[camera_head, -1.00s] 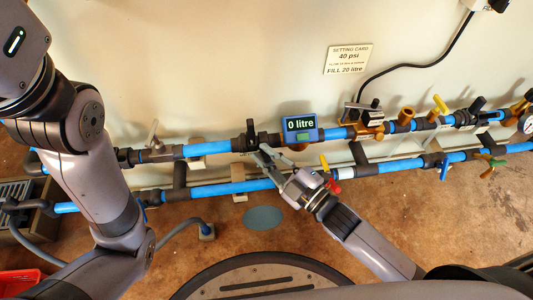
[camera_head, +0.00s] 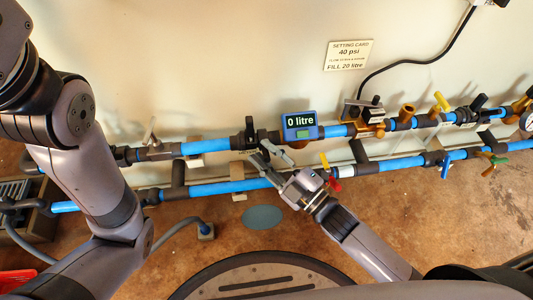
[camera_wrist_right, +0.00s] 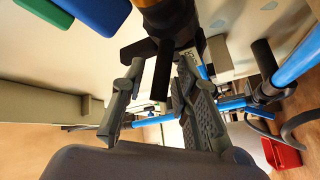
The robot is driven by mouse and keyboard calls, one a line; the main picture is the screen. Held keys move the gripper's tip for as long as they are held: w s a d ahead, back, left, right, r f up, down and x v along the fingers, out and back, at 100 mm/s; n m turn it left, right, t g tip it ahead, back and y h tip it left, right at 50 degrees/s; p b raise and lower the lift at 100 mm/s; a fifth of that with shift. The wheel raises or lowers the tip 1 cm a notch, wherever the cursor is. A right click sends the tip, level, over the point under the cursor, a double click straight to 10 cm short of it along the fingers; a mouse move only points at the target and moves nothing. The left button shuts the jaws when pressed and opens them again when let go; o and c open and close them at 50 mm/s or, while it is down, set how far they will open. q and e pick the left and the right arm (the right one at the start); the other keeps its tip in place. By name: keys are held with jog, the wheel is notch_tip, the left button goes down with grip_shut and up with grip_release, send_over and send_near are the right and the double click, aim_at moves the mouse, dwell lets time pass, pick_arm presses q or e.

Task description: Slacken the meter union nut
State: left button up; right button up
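The meter (camera_head: 299,126) is a blue box reading "0 litre" on the upper blue pipe. The dark union nut (camera_head: 250,137) sits on the pipe just left of it. In the right wrist view, the black nut (camera_wrist_right: 163,68) has a lug reaching down between my fingers, below a brass fitting (camera_wrist_right: 168,18). My right gripper (camera_head: 266,157) is at the nut from below, its fingers spread apart. The right wrist view shows the gripper (camera_wrist_right: 160,82) with a finger on each side of the lug; contact is unclear. My left gripper is out of view; only its arm shows.
A lower blue pipe (camera_head: 218,188) runs beneath the upper one, close to my right gripper. Brass fittings and a yellow-handled valve (camera_head: 441,102) stand to the right. A setting card (camera_head: 348,55) is on the wall. A red bin (camera_wrist_right: 281,153) lies on the floor.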

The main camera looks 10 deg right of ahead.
jog(key=shift+o, duration=0.3)
jog(key=v, duration=1.2)
jog(key=shift+c, duration=0.4)
